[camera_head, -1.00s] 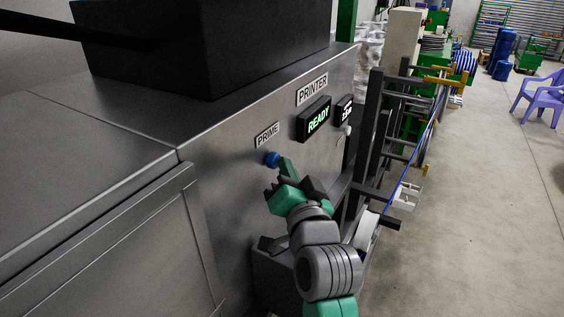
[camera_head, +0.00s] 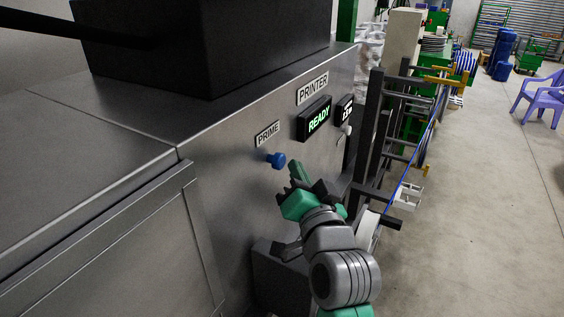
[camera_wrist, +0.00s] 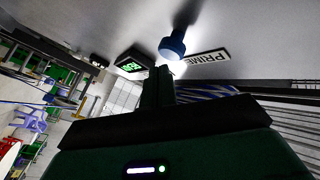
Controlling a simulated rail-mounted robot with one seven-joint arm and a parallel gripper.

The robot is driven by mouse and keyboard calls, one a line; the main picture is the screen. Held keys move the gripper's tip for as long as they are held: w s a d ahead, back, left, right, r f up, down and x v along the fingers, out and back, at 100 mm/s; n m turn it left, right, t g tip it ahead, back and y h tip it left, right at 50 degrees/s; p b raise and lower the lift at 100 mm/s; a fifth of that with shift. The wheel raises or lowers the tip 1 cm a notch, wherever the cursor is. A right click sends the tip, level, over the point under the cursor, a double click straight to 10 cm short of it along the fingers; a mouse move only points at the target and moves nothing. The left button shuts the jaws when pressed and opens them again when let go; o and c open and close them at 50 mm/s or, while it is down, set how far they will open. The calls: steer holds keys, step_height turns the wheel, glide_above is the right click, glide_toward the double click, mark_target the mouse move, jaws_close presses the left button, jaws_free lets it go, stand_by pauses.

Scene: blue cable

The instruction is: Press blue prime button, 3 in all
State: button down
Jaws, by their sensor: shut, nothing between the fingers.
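The blue prime button (camera_head: 276,160) sticks out from the grey metal front of the printer (camera_head: 225,185), just below the PRIME label (camera_head: 267,134). In the wrist view the button (camera_wrist: 173,46) stands clear, a little beyond my fingertips. My gripper (camera_head: 296,170) is shut and empty. It is to the right of the button and slightly lower, with a visible gap between them. My shut fingers also show in the wrist view (camera_wrist: 158,85), pointing toward the panel near the button.
A display reading READY (camera_head: 314,119) and a smaller display (camera_head: 344,109) are to the right of the button. A dark rack with a blue cable (camera_head: 402,175) stands right of the printer. A purple chair (camera_head: 543,97) is on the open floor.

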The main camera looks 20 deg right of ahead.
steer(key=s+d+b, duration=0.1)
steer(key=s+d, duration=0.2)
steer(key=shift+s+d, duration=0.3)
steer(key=shift+a, duration=0.1)
stand_by(0.5)
steer(key=s+a+r+n+t+p, duration=0.1)
steer(key=s+a+r+n+p, duration=0.25)
steer(key=a+r, duration=0.45)
steer(key=s+a+r+n+t+p, duration=0.2)
steer(key=s+a+r+p, duration=0.25)
steer(key=r, duration=0.55)
steer(key=s+a+r+n+t+p, duration=0.2)
steer(key=s+a+r, duration=0.5)
steer(key=s+r, duration=0.3)
steer(key=shift+s+a+r+p, duration=0.15)
steer(key=shift+s+p, duration=0.2)
steer(key=shift+s, duration=0.55)
